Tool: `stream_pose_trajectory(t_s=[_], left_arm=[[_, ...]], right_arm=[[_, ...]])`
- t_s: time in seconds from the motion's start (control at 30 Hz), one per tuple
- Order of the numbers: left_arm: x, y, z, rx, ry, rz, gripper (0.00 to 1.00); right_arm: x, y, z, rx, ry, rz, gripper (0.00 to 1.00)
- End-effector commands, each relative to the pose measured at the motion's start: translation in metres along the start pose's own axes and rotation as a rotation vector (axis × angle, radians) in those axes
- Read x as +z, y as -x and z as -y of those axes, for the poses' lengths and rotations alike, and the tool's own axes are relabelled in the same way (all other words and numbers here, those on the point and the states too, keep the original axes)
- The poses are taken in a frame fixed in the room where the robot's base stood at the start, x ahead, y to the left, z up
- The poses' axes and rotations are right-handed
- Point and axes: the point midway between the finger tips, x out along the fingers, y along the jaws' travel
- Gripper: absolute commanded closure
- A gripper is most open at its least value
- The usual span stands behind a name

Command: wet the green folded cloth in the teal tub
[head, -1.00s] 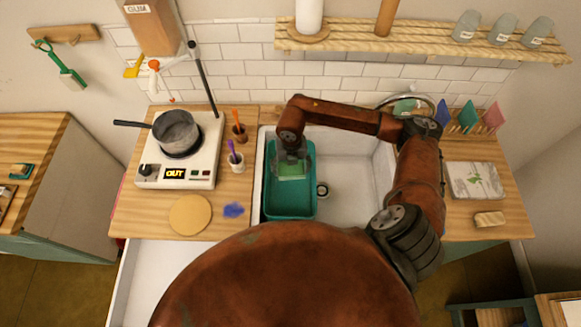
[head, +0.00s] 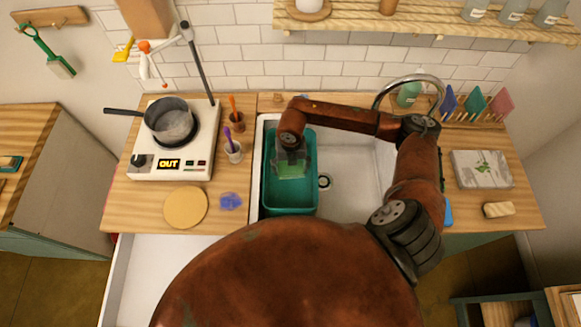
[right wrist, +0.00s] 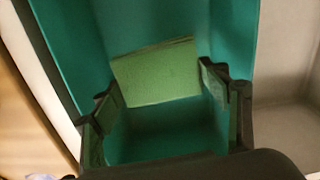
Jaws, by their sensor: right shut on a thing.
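The green folded cloth (head: 291,168) is held by my right gripper (head: 292,156) inside the teal tub (head: 291,210). In the right wrist view the cloth (right wrist: 155,73) shows between the two dark fingers of the gripper (right wrist: 162,105), with the tub's teal walls (right wrist: 235,35) around it. The tub sits in the left part of the white sink. I cannot tell whether the cloth touches the bottom or any water. My left gripper is not in view.
The white sink (head: 350,185) has clear room right of the tub. A hot plate (head: 200,150) with a pot (head: 170,120) stands to the left. A curved faucet (head: 412,78) and a rack of coloured pieces (head: 476,103) are at the back right.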

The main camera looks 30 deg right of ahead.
Motion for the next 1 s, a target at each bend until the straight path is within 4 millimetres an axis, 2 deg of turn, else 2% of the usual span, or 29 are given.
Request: stream_pose_trajectory(t_s=[0.53,1.0], left_arm=[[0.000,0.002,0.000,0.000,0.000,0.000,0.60],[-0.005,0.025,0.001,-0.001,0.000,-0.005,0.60]], right_arm=[[0.000,0.003,0.000,0.000,0.000,0.001,0.49],[0.000,0.038,0.000,0.001,0.000,0.002,0.50]])
